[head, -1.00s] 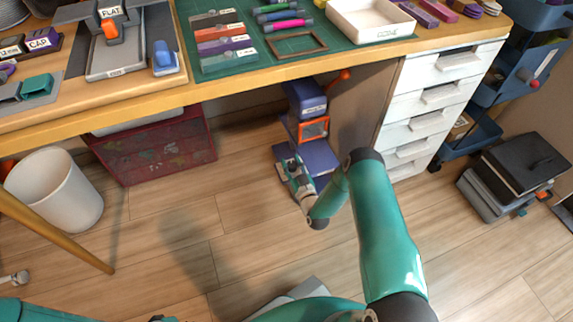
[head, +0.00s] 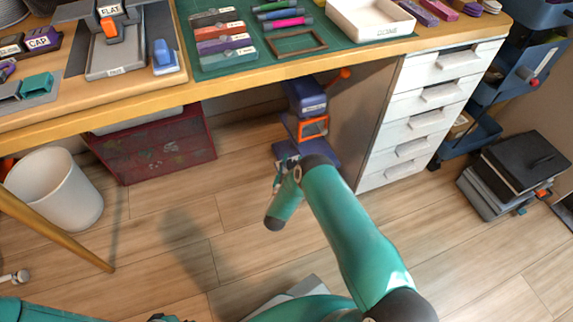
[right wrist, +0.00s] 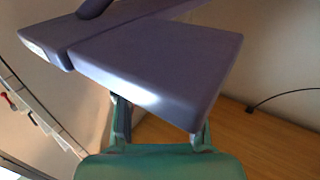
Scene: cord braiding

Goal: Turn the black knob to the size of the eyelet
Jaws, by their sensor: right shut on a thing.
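A blue-purple press (head: 305,97) with an orange frame (head: 312,128) and an orange-tipped lever (head: 344,73) stands on the floor under the table. My right gripper (head: 282,168) is low at the press's front left, by its base, partly covered by my own wrist. In the right wrist view a purple slab of the press (right wrist: 160,62) fills the upper middle. My right fingers (right wrist: 160,130) reach up behind its lower edge, and their tips are hidden. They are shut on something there. I cannot make out the black knob or its size marks. My left gripper is not clearly in view.
The table edge (head: 230,91) runs above the press. A white drawer unit (head: 420,119) stands to its right and a dark red bin (head: 155,147) to its left. A white waste bin (head: 60,190) is far left. The floor in front is mostly clear.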

